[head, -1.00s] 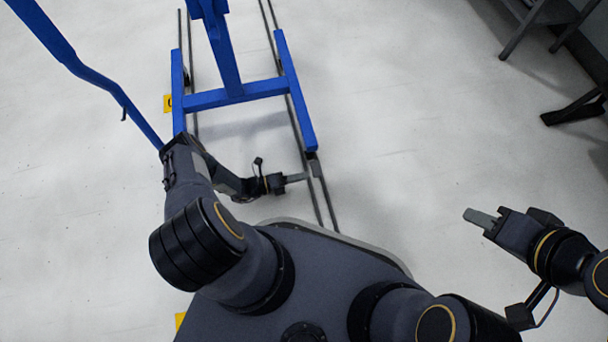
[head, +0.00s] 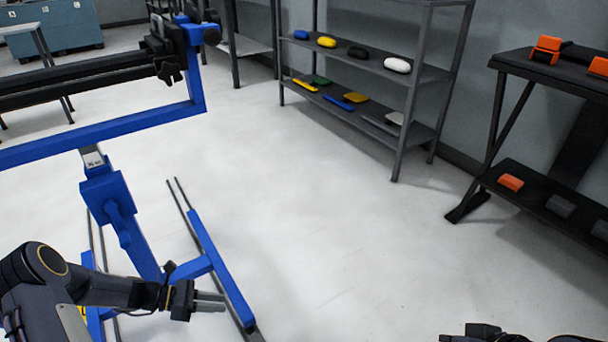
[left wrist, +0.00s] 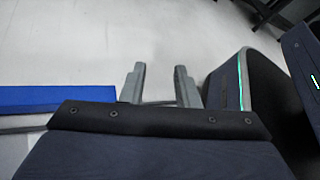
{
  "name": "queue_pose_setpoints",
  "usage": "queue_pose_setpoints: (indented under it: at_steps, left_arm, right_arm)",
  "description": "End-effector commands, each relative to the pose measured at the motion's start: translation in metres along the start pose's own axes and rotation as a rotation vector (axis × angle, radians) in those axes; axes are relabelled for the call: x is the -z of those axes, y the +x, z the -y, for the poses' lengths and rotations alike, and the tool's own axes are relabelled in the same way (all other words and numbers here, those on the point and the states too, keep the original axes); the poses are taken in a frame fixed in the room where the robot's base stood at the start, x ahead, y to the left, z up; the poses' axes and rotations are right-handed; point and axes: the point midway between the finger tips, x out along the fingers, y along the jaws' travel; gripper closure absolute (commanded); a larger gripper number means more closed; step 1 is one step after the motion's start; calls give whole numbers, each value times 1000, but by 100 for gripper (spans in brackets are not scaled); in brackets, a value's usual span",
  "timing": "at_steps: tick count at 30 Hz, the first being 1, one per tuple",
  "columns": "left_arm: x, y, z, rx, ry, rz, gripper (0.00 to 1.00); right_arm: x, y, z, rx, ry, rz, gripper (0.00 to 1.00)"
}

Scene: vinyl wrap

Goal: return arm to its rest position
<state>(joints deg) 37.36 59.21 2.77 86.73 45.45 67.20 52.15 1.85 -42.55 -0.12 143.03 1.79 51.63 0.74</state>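My left arm comes in at the lower left of the head view. Its gripper (head: 212,302) points right, low beside the blue stand (head: 222,275). In the left wrist view the two grey fingers of this gripper (left wrist: 160,82) are apart, with only floor between them. A blue bar (left wrist: 60,98) lies left of the fingers there. Of my right arm only a dark part (head: 485,334) shows at the bottom edge of the head view; its fingers cannot be made out.
A grey shelf rack (head: 398,130) with coloured items stands at the back. A dark table (head: 555,73) with orange items is at the right. Open white floor (head: 330,240) lies between the stand and these.

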Motion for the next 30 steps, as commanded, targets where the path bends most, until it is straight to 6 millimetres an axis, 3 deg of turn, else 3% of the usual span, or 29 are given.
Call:
queue_pose_setpoints:
  at_steps: [1,6,13,17,21,30]
  left_arm:
    - [-29,-13,13,2,116,-61,72]
    - [-98,-44,68,31,499,-252,72]
    - [-158,-75,157,73,1014,-499,72]
    - [-172,-88,208,97,1298,-635,72]
    - [-174,-97,252,121,1565,-766,72]
    - [-161,-104,301,151,1924,-956,72]
  right_arm:
    - [1,-2,1,0,0,0,64]
    - [3,-5,2,0,0,0,64]
    - [5,-9,4,0,0,0,64]
    - [6,-12,5,0,0,0,64]
    - [7,-14,6,0,0,0,64]
    - [8,-17,8,0,0,0,64]
